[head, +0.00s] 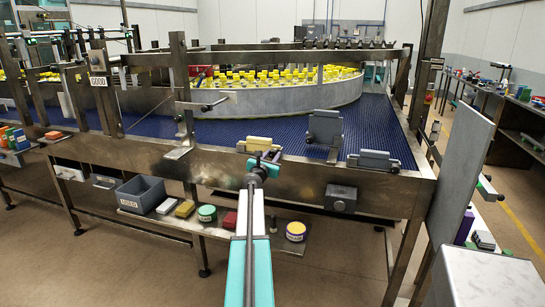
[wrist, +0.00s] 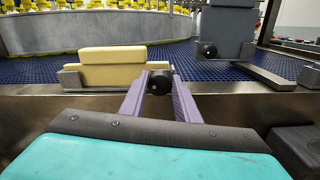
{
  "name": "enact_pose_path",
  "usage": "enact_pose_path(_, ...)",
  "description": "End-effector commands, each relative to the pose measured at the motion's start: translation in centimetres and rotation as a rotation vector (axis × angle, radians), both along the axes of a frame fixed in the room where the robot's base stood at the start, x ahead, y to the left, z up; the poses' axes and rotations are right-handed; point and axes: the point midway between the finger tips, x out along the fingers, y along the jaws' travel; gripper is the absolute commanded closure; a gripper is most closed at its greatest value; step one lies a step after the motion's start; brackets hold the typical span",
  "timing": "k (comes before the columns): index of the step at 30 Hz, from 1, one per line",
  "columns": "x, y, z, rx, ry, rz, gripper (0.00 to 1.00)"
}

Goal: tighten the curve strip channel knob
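A black round knob (wrist: 159,82) sits in front of a cream-yellow block (wrist: 112,68) held in a metal channel on the conveyor's edge. The block also shows in the head view (head: 258,143). My gripper (wrist: 160,85) has its two purple fingers on the left and right of this knob. No clear gap shows between fingers and knob, but I cannot tell whether they press on it. In the head view my gripper (head: 258,168) is in front of the yellow block, and the knob is hard to make out. No label shows which channel this is.
To the right, an upright grey block (head: 325,127) has its own black knob (wrist: 208,50). A low grey block (head: 374,160) stands further right. A dark box (head: 341,198) juts from the front rail. A shelf below holds a grey bin (head: 140,193) and several small items.

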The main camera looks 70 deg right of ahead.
Motion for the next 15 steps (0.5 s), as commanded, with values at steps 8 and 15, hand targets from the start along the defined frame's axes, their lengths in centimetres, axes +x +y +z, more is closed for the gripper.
enact_pose_path(8,-0.05,0.00,-0.03,0.000,-0.005,-0.001,0.94)
enact_pose_path(15,-0.09,-0.01,-0.15,0.002,-0.057,-0.001,0.94)
